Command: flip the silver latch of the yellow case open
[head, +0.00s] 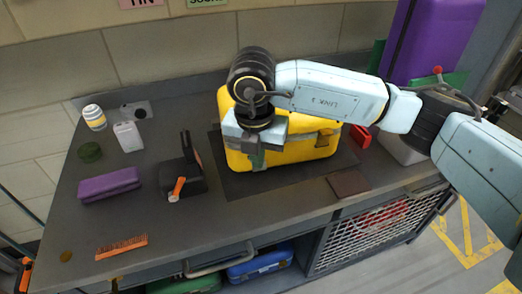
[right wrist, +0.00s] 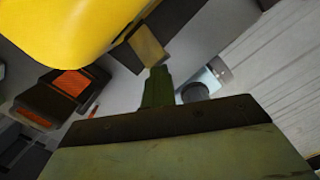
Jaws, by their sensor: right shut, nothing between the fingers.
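The yellow case (head: 312,150) stands on a dark mat (head: 238,187) on the bench. A grey-silver band runs across its front; I cannot make out the silver latch, and my right gripper and wrist cover the front's left part. My right gripper (head: 258,160) is shut and empty, pointing down in front of the case's left front; I cannot tell whether it touches. In the right wrist view the shut fingers (right wrist: 158,88) show below the yellow case (right wrist: 60,28), with a small tan flat piece beyond their tips. My left gripper is not in view.
Left of the case are a black device with an orange lever (head: 182,180), a purple box (head: 108,185) and an orange comb (head: 122,247). A brown square (head: 348,183) lies at the right front edge. The bench's front middle is clear.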

